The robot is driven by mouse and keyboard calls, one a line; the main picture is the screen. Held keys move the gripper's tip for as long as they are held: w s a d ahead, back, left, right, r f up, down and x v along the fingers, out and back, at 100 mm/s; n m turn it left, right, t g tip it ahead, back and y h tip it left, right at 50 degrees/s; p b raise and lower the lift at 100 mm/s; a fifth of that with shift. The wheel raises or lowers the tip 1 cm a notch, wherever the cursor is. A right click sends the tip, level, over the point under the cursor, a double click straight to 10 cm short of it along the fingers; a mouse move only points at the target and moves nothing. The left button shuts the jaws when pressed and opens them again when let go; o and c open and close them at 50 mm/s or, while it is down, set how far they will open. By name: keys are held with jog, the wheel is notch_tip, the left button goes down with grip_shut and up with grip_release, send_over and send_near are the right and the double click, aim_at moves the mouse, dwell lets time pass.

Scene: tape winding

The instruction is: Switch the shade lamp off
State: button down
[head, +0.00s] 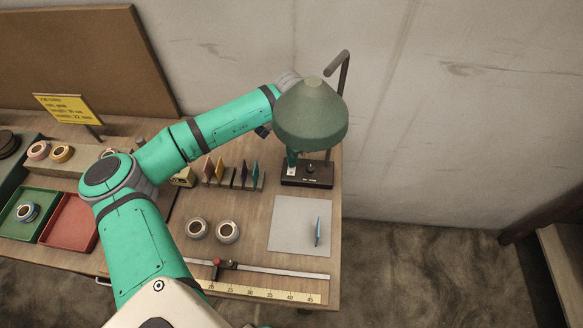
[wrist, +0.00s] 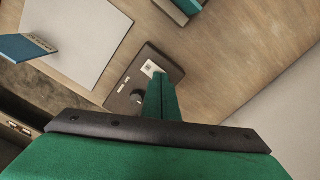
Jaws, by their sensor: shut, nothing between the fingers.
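The shade lamp has a dull green shade (head: 310,115) on a dark bent post (head: 344,75) at the back right of the table. No glow shows on it. Its dark base (head: 318,181) carries a round black knob (head: 311,168). In the wrist view the base (wrist: 175,72) shows the knob (wrist: 137,97) and a white label (wrist: 152,68). My gripper (head: 291,167) reaches down behind the shade to the left part of the base. In the wrist view its shut, empty fingers (wrist: 160,82) lie over the base beside the knob. Whether they touch it I cannot tell.
Left of the base stand several coloured upright cards (head: 232,175). In front lie a grey sheet (head: 287,230) with a blue card (head: 318,231), two tape rolls (head: 228,232) and a ruler (head: 260,292). The wall is close behind.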

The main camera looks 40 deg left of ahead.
jog(key=shift+f, duration=0.3)
notch_tip(320, 180, up, 7)
dwell(1.2)
jog(key=shift+a, duration=0.1)
dwell(0.4)
